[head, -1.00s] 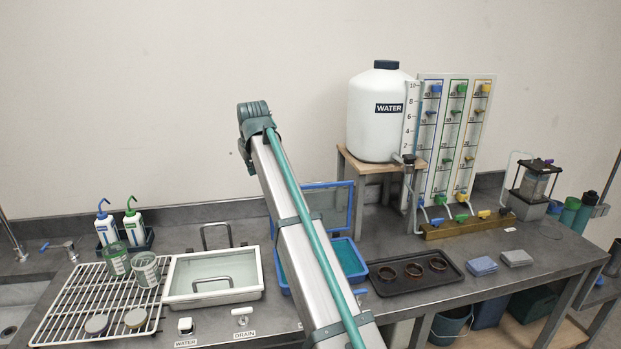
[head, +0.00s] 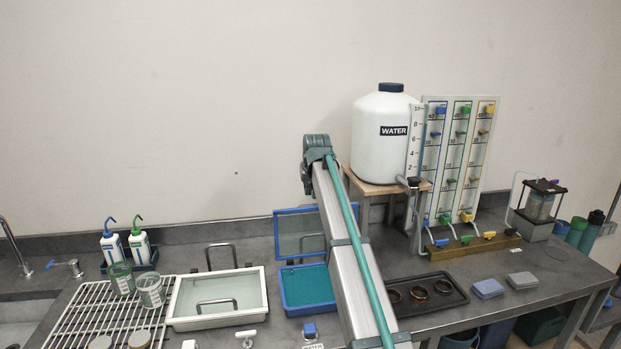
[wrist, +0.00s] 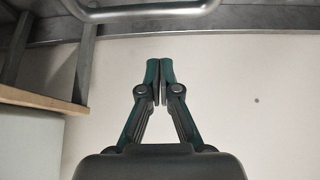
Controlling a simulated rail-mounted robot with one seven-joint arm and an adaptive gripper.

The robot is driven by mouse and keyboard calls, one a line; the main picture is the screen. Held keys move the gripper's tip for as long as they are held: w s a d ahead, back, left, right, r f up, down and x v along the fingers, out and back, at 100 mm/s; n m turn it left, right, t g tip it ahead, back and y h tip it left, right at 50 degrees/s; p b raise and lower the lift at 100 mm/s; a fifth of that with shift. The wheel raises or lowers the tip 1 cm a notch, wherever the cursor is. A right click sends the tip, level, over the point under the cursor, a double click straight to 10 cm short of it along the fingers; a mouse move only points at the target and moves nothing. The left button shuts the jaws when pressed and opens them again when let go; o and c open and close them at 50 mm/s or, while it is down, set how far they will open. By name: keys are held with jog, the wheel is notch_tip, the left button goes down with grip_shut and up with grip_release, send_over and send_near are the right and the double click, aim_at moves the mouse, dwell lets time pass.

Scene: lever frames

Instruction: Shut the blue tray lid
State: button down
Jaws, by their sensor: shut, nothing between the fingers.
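The blue tray (head: 308,311) sits on the grey bench, with its teal inside showing. Its lid (head: 298,234), a blue-framed clear panel, stands open and upright at the tray's back edge. My arm's long grey link crosses in front of the right part of the lid and tray. In the wrist view my gripper (wrist: 160,77) is shut and empty, its fingertips together against the pale wall, touching nothing visible. My gripper is hidden in the head view. Neither the tray nor the lid can be made out in the wrist view.
A white tray (head: 216,321) with loop handles stands left of the blue tray, beside a wire rack (head: 75,320). Right are a dark tray with rings (head: 456,292) and sponges (head: 488,288). A water tank (head: 380,150) stands on a wooden stand behind. A metal bar (wrist: 140,13) crosses the wrist view's top.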

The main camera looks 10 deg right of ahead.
jog(key=s+f, duration=0.1)
jog(key=s+f+p, duration=0.1)
jog(key=s, duration=0.1)
jog(key=shift+s+p, duration=0.15)
jog(key=shift+p, duration=0.15)
jog(key=shift+s+d, duration=0.1)
